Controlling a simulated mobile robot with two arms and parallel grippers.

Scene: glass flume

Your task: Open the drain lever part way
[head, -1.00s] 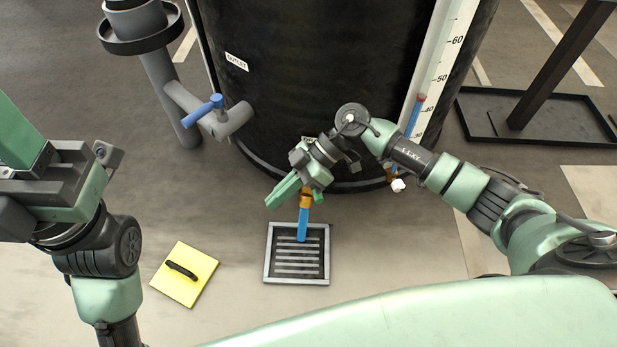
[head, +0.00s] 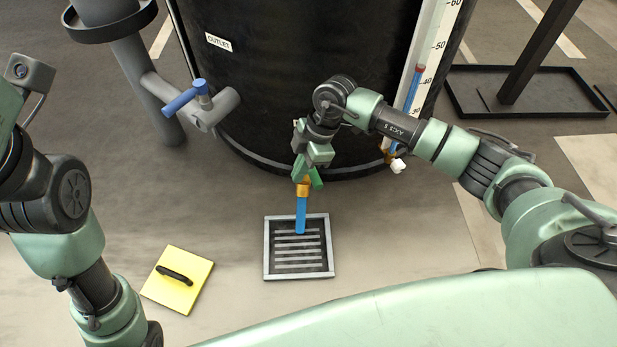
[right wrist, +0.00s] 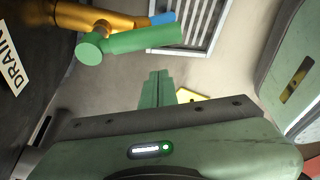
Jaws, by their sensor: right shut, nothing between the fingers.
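A DRAIN label (right wrist: 14,62) is on the dark tank wall at the left. In the head view the brass valve (head: 303,188) shows just below my right gripper (head: 298,172), with a blue outlet pipe (head: 301,215) pointing down; the gripper partly hides the lever there. In the right wrist view my right gripper (right wrist: 157,76) is shut and empty, its fingertips near the lever with a visible gap. My left gripper's fingers are out of view.
A floor grate (head: 268,250) lies under the blue pipe. A yellow plate with a black handle (head: 190,290) lies to its left. The black tank (head: 300,70) stands behind, with a blue-handled outlet valve (head: 205,100) at its left. Clear floor lies around the grate.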

